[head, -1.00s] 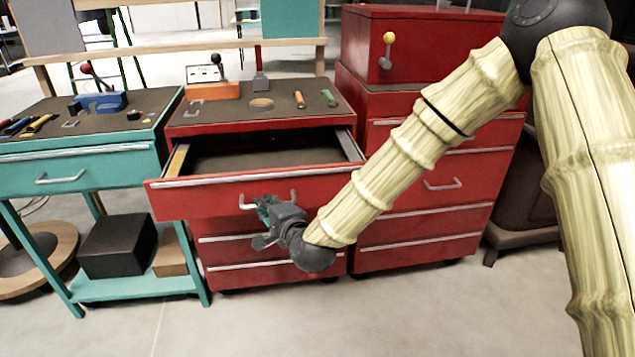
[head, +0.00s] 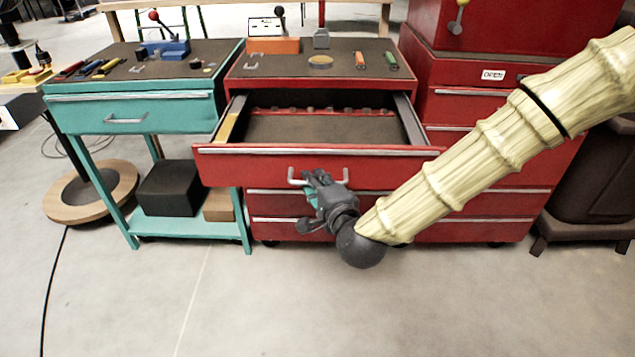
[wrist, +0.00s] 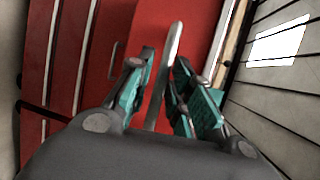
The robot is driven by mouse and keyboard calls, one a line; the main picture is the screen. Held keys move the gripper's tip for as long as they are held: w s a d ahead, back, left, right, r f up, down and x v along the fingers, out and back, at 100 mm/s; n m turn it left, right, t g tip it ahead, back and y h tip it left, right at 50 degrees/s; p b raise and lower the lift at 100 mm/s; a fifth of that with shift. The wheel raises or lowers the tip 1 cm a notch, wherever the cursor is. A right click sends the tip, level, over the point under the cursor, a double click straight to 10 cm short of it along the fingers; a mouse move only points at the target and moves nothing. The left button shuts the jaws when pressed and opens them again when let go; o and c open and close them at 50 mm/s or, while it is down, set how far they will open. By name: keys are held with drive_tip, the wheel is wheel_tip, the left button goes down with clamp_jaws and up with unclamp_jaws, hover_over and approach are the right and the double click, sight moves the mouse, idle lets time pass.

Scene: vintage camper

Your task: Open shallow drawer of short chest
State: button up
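The short red chest (head: 315,72) stands in the middle of the head view. Its shallow top drawer (head: 225,172) is pulled well out, with its dark interior showing. My gripper (head: 318,182) is at the drawer's handle (head: 297,180), in front of the drawer face. In the wrist view the handle bar (wrist: 172,70) lies between the two teal-padded fingers of my gripper (wrist: 168,90). Gaps show between the bar and the pads, so the fingers are apart around it. The middle of the handle is hidden behind my gripper in the head view.
A teal workbench (head: 135,110) stands to the left, with a black box (head: 168,188) on its lower shelf. A taller red chest (head: 450,118) stands to the right, partly behind my arm. The floor in front is clear.

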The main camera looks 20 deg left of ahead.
idle(0.3)
drive_tip(key=v, duration=1.2)
drive_tip(key=shift+d, duration=0.1)
drive_tip(key=s+d+f+n+g+h, duration=0.25)
drive_tip(key=d+f, duration=0.25)
drive_tip(key=f, duration=0.4)
drive_tip(key=s+d+f+n+g+h, duration=0.1)
drive_tip(key=s+d+f+g, duration=0.2)
drive_tip(key=f, duration=0.7)
drive_tip(key=s+d+f+n+g+h, duration=0.1)
drive_tip(key=s+d+f+n+h, duration=0.15)
drive_tip(key=d+f, duration=0.5)
drive_tip(key=s+d+f+n+g+h, duration=0.1)
drive_tip(key=s+d+f+n+g, duration=0.15)
drive_tip(key=s+d+f, duration=0.65)
drive_tip(key=s+d+f+n+g+h+p, duration=0.1)
drive_tip(key=s+d+f+n+g+h, duration=0.15)
drive_tip(key=s+d+f, duration=0.5)
drive_tip(key=shift+g+h, duration=0.25)
drive_tip(key=shift+g, duration=0.2)
drive_tip(key=r+p, duration=0.6)
drive_tip(key=d+r+p, duration=0.1)
drive_tip(key=r+p, duration=0.5)
drive_tip(key=d+r+p, duration=0.1)
drive_tip(key=r+p, duration=0.4)
drive_tip(key=r, duration=0.2)
drive_tip(key=shift+s+d+p, duration=0.1)
drive_tip(key=shift+p, duration=0.3)
